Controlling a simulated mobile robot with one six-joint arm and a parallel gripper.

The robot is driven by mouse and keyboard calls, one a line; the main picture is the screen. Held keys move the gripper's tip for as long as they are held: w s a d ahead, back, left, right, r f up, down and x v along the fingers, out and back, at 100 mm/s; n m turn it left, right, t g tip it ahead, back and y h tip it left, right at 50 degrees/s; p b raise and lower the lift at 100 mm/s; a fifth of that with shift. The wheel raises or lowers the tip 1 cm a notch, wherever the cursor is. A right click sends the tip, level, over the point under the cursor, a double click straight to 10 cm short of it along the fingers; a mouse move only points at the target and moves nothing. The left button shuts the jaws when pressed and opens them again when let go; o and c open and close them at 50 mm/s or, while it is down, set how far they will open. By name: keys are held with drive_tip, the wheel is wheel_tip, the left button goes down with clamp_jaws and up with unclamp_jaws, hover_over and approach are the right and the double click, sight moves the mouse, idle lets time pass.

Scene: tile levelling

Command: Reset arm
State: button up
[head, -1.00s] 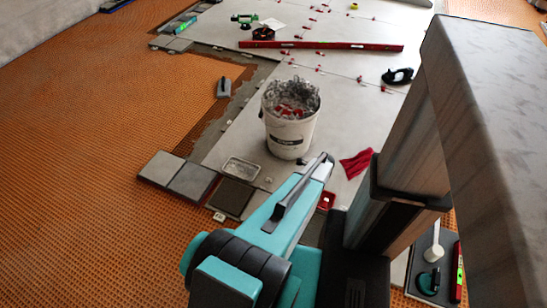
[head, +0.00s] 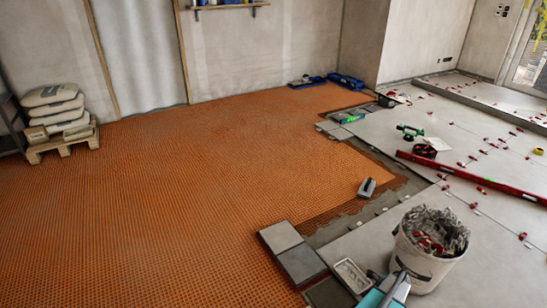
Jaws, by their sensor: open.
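Only a small part of my arm (head: 380,294), teal with a grey and dark end piece, shows at the bottom edge, right of centre. It is in front of the lower side of a white bucket (head: 428,265) filled with grey clips and some red pieces. My gripper's fingers are not visible in this view. The rest of the arm is out of frame below.
Dark and grey tiles (head: 290,250) and a clear tray (head: 351,276) lie near the arm. A trowel (head: 367,188) rests on the floor. A long red level (head: 470,177) lies on pale tiles. Orange matting (head: 180,200) is open at left; bags (head: 53,110) sit on a pallet.

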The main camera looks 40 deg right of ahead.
drive_tip(key=w+a+r+n+g+y+p, duration=0.15)
drive_tip(key=w+a+n, duration=0.25)
drive_tip(key=w+a, duration=0.7)
drive_tip(key=w+a+r+n+g+y+p, duration=0.1)
drive_tip(key=w+a+r+n+p, duration=0.15)
drive_tip(key=w+a, duration=0.9)
drive_tip(key=w+a+r+n+g+p, duration=0.1)
drive_tip(key=a+n, duration=0.1)
drive_tip(key=a, duration=0.3)
drive_tip(key=w+a+r+n+p, duration=0.1)
drive_tip(key=a+n+p, duration=0.15)
drive_tip(key=a, duration=0.35)
drive_tip(key=s+a+r+n+g+p, duration=0.15)
drive_tip(key=a+n, duration=0.25)
drive_tip(key=a, duration=0.5)
drive_tip(key=s+a+r+n+g+p, duration=0.1)
drive_tip(key=s+a+r+n+g, duration=0.15)
drive_tip(key=a+n, duration=0.45)
drive_tip(key=s+a+r+n+g+h+p, duration=0.1)
drive_tip(key=s+a+r+n+g+h, duration=0.1)
drive_tip(key=s+a+r+n, duration=0.4)
drive_tip(key=shift+s+r+n+h+p, duration=0.2)
drive_tip(key=shift+s+n+h+p, duration=0.4)
drive_tip(key=shift+s+n, duration=2.3)
drive_tip(key=shift+w+a+n, duration=0.1)
drive_tip(key=shift+w+n, duration=0.2)
drive_tip(key=shift+w, duration=0.05)
